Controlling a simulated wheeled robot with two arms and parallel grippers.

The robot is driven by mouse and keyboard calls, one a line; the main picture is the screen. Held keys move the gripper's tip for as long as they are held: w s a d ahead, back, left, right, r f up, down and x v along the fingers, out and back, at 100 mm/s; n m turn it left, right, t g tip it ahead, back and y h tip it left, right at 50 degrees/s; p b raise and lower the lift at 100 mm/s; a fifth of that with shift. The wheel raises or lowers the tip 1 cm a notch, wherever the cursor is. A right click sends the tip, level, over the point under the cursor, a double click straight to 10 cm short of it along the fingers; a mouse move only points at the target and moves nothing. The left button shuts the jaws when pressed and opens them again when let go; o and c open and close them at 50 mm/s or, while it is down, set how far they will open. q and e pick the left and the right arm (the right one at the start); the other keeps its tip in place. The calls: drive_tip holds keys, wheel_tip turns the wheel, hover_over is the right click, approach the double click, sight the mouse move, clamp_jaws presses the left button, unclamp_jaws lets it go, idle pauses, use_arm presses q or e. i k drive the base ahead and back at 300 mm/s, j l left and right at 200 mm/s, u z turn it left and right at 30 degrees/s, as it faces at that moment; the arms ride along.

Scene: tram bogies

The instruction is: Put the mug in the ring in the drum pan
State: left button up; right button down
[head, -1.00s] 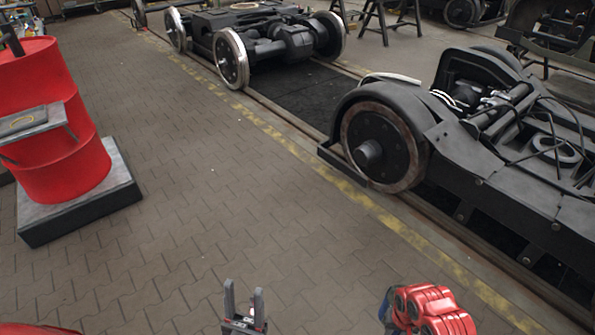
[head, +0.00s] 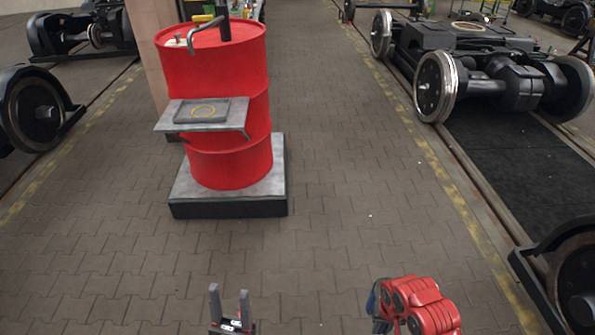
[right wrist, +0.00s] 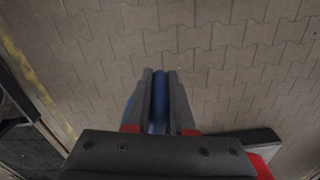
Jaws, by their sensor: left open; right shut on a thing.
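The red drum (head: 228,85) stands ahead, left of centre in the head view. A grey shelf on its front bears a shallow dark pan (head: 226,105) with a yellow ring (head: 203,111) in it; the ring looks empty. My right gripper (right wrist: 160,72) is shut on a blue thing, apparently the mug (right wrist: 160,100), of which only strips show between and beside the fingers. In the head view a sliver of the mug (head: 371,301) shows beside my red wrist. My left gripper (head: 229,292) is open and empty at the bottom, well short of the drum.
The drum stands on a low grey plinth (head: 230,208) with a dark edge. A bent pipe and small items are on its top. A bogie with wheels (head: 480,75) is at the right, another wheel (head: 35,110) at the left. The paved floor between is clear.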

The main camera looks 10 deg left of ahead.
sight(200, 114)
drive_tip(key=i+l+u, duration=0.1)
drive_tip(key=i+u, duration=0.3)
drive_tip(key=i+l+u, duration=0.25)
drive_tip(key=i+u, duration=0.2)
drive_tip(key=i+l+u, duration=0.7)
drive_tip(key=u, duration=0.15)
drive_tip(key=l, duration=0.1)
